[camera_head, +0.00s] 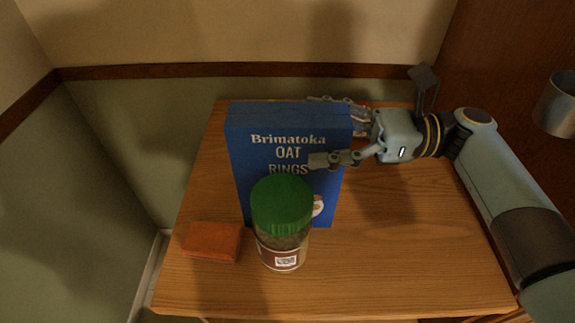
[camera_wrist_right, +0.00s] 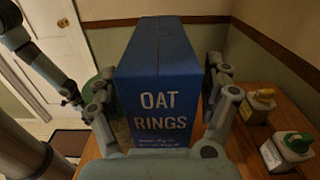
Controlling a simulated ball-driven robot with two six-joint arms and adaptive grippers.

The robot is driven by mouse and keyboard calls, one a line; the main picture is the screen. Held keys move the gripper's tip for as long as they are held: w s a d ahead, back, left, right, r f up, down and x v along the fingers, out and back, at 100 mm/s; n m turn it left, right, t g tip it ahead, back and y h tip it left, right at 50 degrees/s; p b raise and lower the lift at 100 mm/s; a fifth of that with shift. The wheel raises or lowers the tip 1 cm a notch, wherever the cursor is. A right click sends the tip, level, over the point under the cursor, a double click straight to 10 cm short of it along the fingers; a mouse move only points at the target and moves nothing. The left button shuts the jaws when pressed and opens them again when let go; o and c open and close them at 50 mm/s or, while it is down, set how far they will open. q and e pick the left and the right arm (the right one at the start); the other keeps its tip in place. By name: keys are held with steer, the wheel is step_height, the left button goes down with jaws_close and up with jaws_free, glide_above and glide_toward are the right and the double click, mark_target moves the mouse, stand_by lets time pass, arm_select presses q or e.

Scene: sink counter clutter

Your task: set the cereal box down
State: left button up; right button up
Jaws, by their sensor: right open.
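The blue cereal box (camera_head: 262,140), lettered "Brimatoka Oat Rings", stands upright on the wooden counter (camera_head: 420,250). My right gripper (camera_head: 322,130) reaches in from the right, with one finger in front of the box and one behind it. In the right wrist view the box (camera_wrist_right: 160,95) stands between the two open fingers (camera_wrist_right: 158,85). Its base is hidden there by the gripper, and in the head view partly by the jar. Whether the fingers touch it is hard to tell. My left gripper does not show clearly in either view.
A green-lidded jar (camera_head: 283,215) stands close in front of the box. An orange-brown sponge-like block (camera_head: 211,241) lies left of the jar. Two small containers (camera_wrist_right: 258,106) (camera_wrist_right: 286,150) stand right in the wrist view. The counter's front right is clear. A metal cylinder (camera_head: 557,104) is at the right edge.

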steer(key=shift+a, duration=0.9)
steer(key=c, duration=1.7)
